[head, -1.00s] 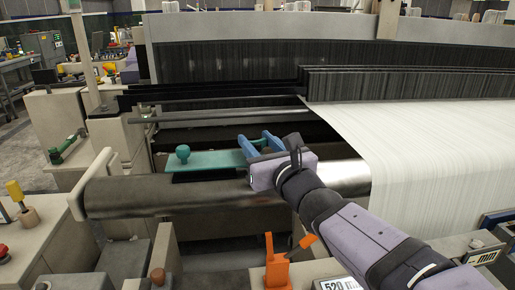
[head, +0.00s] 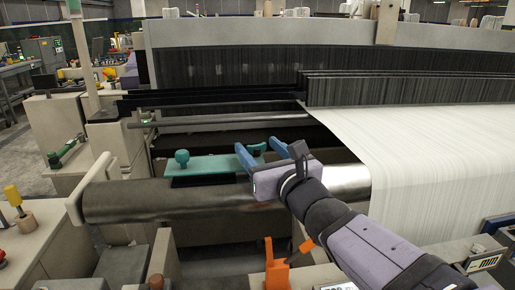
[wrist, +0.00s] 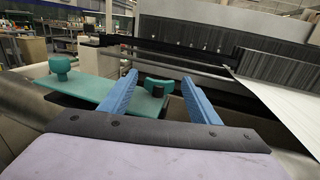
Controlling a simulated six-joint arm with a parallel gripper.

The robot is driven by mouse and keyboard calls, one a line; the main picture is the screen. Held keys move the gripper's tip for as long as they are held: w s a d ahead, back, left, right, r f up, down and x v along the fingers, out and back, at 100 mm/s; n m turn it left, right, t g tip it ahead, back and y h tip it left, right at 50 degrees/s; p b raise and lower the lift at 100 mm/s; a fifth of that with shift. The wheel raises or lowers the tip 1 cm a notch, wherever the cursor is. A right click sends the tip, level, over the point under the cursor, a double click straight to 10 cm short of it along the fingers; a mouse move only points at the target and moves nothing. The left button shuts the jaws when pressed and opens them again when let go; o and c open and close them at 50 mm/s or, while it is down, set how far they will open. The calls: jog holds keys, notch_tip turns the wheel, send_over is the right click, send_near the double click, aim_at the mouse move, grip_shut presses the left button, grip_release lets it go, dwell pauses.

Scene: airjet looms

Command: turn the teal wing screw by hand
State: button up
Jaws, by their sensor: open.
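A teal plate (head: 208,165) lies across the loom's front, behind a thick metal roller. A low, broad teal piece, apparently the wing screw (wrist: 158,84), stands near the plate's right end. In the head view the wing screw (head: 258,148) is partly hidden by my fingers. My gripper (head: 260,150) is open, its blue fingers on either side of the wing screw in the picture.
The metal roller (head: 140,202) runs under my gripper. White cloth (head: 440,140) spreads to the right, below the dark loom frames. An orange clip (head: 275,270) stands in front. A green-handled part (head: 63,152) and a yellow knob (head: 13,196) are at the left.

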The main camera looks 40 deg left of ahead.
jog(key=shift+b+v, duration=0.55)
jog(key=shift+v, duration=2.25)
